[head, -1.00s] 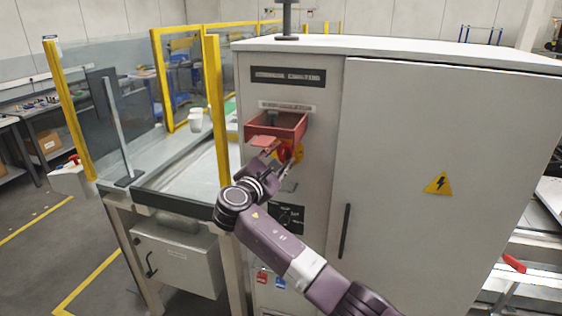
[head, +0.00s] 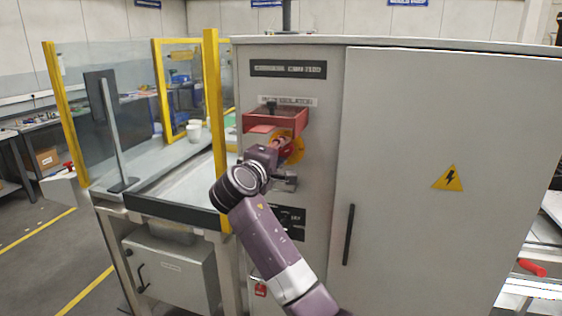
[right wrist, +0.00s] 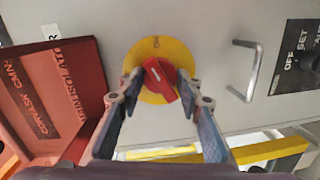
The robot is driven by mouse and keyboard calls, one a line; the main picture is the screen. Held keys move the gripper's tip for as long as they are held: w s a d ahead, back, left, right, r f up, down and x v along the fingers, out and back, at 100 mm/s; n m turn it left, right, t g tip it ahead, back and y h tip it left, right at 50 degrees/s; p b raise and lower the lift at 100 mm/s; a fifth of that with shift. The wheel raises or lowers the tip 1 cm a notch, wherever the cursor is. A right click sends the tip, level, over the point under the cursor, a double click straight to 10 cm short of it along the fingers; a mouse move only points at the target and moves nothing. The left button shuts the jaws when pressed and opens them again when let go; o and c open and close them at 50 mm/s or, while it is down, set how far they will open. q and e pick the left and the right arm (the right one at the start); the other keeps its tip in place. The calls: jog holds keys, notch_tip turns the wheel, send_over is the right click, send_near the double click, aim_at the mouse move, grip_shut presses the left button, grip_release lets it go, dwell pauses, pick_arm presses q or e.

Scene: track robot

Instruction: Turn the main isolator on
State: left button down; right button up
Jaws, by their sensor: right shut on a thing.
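The main isolator is a red rotary knob (right wrist: 160,80) on a round yellow plate (right wrist: 150,52), on the grey cabinet's front. In the right wrist view the knob lies tilted, with a pale mark on its face. My right gripper (right wrist: 158,88) has one finger on each side of the knob and is shut on it. In the head view the yellow plate (head: 298,146) shows just below a red open box, and my right gripper (head: 284,152) hides most of the knob. My left gripper is not in view.
The red box (head: 262,123) juts out above the isolator; it also shows in the right wrist view (right wrist: 70,70). A metal handle (right wrist: 247,70) and a black selector panel (right wrist: 300,65) sit close by. A yellow post (head: 216,100) stands left of the cabinet (head: 420,130).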

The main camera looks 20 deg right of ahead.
jog(key=m+b, duration=0.3)
jog(key=m, duration=0.1)
jog(key=shift+f+y, duration=0.1)
jog(key=shift+y, duration=0.2)
jog(key=shift+m, duration=0.4)
jog(key=o, duration=1.2)
jog(key=shift+c, duration=0.2)
jog(key=v, duration=0.7)
jog(key=shift+s, duration=0.3)
jog(key=shift+a, duration=0.1)
